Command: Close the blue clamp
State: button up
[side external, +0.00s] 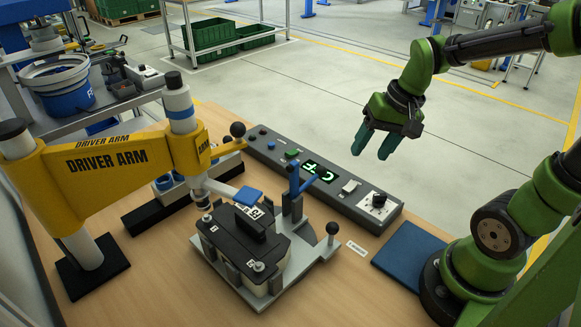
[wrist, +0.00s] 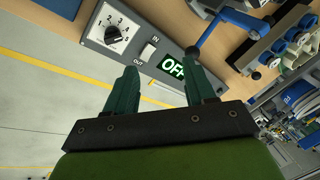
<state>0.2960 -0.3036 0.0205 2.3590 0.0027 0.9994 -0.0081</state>
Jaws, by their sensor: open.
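The blue clamp (side external: 294,183) stands at the right edge of a grey fixture plate, its blue handle pointing up. In the wrist view the blue handle (wrist: 228,18) shows at the top right, beyond the control panel. A black and grey workpiece (side external: 243,240) sits on the fixture beside the clamp.
A control panel (side external: 335,203) with a dial runs behind the fixture; its green display (wrist: 174,66) reads OFF. A yellow driver arm (side external: 120,165) reaches over the fixture from the left. A blue mat (side external: 412,255) lies on the table.

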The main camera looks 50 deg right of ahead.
aim_at(321, 171)
jog(key=d+f+m+g+y, duration=0.1)
jog(key=d+f+m+y, duration=0.2)
jog(key=f, duration=0.1)
jog(key=w+d+f+m+g+y, duration=0.1)
jog(key=d+f+m+g+y, duration=0.1)
jog(key=d+f+m+y, duration=0.1)
jog(key=w+d+f+m+g+y, duration=0.1)
jog(key=d+f+m+y, duration=0.2)
jog(key=f, duration=0.2)
jog(key=shift+f+y, duration=0.1)
jog(key=shift+y, duration=0.2)
jog(key=w+d+r+m+t+y, duration=0.2)
jog(key=w+d+m+t+y, duration=0.25)
jog(key=m+y, duration=0.2)
jog(key=shift+n+g, duration=0.25)
jog(key=shift+n, duration=0.2)
jog(key=w+a, duration=0.1)
jog(key=a, duration=0.4)
jog(key=w+a, duration=0.1)
jog(key=a, duration=0.5)
jog(key=w+a, duration=0.1)
jog(key=a, duration=0.5)
jog(key=shift+w+f, duration=0.15)
jog(key=shift+w, duration=0.1)
grip_shut()
